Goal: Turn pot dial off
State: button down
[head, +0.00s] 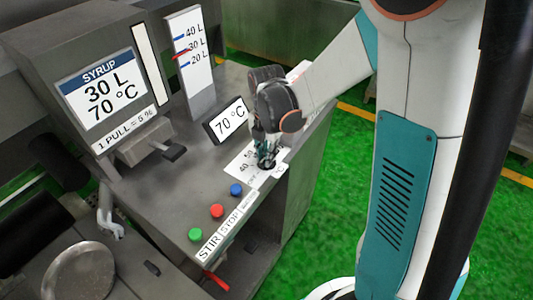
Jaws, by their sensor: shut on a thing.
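The pot dial (268,164) is a small dark knob on a white scale plate (245,168) at the right of the grey console. The scale shows numbers such as 40 and 50; the dial's pointer is hidden by my gripper. My gripper (265,157) reaches down over the dial from above and is shut on it. A small display behind it (228,120) reads 70 °C.
Green, red and blue buttons (217,211) sit at the console's front, with STIR and STOP labels. A syrup screen (101,88) reads 30 L, 70 °C. A level gauge (190,60) stands behind. Green floor (335,190) lies to the right.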

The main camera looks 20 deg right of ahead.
dwell(0.3)
jog(key=c, duration=1.6)
grip_release()
jog(key=shift+o, duration=0.2)
jog(key=shift+r, duration=0.1)
notch_tip(320, 180, up, 12)
jog(key=s+r+m+t, duration=0.2)
jog(key=s+m, duration=0.5)
jog(key=m, duration=0.5)
jog(key=s+r+m+t, duration=0.2)
jog(key=s+m+t, duration=0.3)
jog(key=m, duration=0.8)
jog(key=s, duration=0.3)
jog(key=shift+s+d+r, duration=0.15)
jog(key=shift+d+r, duration=0.1)
jog(key=shift+r, duration=0.05)
